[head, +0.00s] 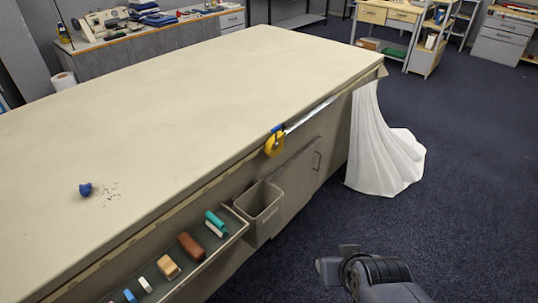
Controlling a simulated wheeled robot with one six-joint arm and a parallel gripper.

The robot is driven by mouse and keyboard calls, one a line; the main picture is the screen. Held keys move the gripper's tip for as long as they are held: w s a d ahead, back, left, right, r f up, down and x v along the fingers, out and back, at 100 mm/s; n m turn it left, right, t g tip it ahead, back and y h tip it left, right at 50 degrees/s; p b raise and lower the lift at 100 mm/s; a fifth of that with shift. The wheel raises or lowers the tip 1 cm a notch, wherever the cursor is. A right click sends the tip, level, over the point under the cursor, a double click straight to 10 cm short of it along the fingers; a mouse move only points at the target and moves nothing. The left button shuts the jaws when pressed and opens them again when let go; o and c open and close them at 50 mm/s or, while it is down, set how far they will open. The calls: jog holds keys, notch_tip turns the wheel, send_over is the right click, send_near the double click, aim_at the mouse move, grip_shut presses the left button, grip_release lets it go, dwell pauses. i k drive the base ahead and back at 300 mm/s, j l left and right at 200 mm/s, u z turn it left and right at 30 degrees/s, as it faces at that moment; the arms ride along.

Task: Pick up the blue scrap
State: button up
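My gripper (330,268) is at the bottom right, over the dark floor and well apart from the table and the scrap. Its fingers are too small and turned away to tell whether they are open or shut. I see nothing held in it.
A tray (208,262) along the table's near side holds several small items. A grey bin (262,203) and a yellow tape roll (275,145) hang beside it. White cloth (382,150) drapes to the floor at the table's right end. The tabletop is mostly clear.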

aim_at(85, 190)
jog(key=u, duration=1.8)
jog(key=i+j, duration=0.25)
jog(key=i, duration=0.2)
jog(key=i+j+z, duration=0.1)
jog(key=i+j, duration=0.15)
jog(key=i, duration=0.25)
jog(key=i+j, duration=0.3)
jog(key=i, duration=0.15)
